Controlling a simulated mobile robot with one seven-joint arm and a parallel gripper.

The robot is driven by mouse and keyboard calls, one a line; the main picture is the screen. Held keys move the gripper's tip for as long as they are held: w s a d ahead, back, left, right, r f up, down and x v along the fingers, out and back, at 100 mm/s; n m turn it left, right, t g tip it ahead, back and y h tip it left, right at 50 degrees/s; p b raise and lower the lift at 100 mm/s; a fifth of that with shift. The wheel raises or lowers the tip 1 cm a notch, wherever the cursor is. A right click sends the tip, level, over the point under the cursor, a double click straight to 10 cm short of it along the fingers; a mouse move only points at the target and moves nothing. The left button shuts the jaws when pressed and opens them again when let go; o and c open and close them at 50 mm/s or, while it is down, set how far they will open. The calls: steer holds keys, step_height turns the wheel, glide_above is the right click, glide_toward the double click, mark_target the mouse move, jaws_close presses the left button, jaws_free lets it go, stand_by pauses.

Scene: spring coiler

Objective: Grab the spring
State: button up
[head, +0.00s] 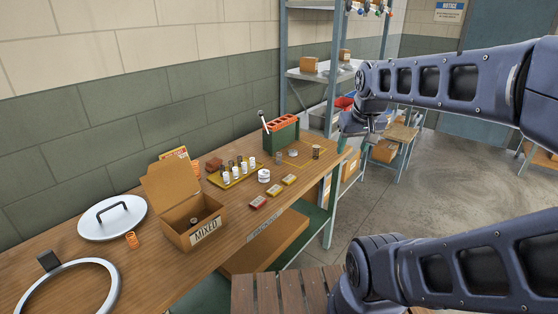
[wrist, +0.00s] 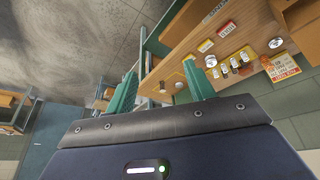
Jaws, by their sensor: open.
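A small orange coil (head: 131,239), which looks like a spring, stands on the wooden bench beside the round metal lid. Small dark cylinders, one at the bench's right end (head: 316,151) and one left of it (head: 279,157), may also be coils; they are too small to tell. A small dark round item (head: 194,220) lies inside the open box marked MIXED (head: 205,232). My gripper (wrist: 159,69) shows in the wrist view with its two green fingers wide apart and nothing between them. It is off the bench's right end, apart from all these items.
The bench (head: 170,272) runs along the wall. It also holds a yellow tray (head: 234,178) with white containers, a green rack with orange top (head: 282,134), small red and yellow boxes (head: 258,202) and a large ring (head: 112,276).

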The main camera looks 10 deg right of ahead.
steer(key=w+a+r+n+g, duration=0.15)
steer(key=w+n, duration=0.55)
steer(key=w, duration=0.8)
steer(key=n+g+h, duration=0.1)
steer(key=n+g, duration=0.1)
steer(key=n, duration=1.8)
glide_above(279, 154)
step_height(279, 154, down, 24)
steer(key=f, duration=0.4)
steer(key=shift+s+a+f, duration=0.2)
steer(key=shift+a+f, duration=0.05)
steer(key=shift+f, duration=0.1)
steer(key=shift+w+d+f, duration=0.1)
steer(key=shift+w+f, duration=0.1)
steer(key=shift+f, duration=0.7)
steer(key=shift+w+d+f, duration=0.1)
steer(key=shift+w+f, duration=0.05)
steer(key=shift+f, duration=0.8)
steer(key=shift+w+d+f, duration=0.1)
steer(key=shift+w+f, duration=0.1)
steer(key=shift+f, duration=0.7)
steer(key=shift+c, duration=0.4)
steer(key=c, duration=1)
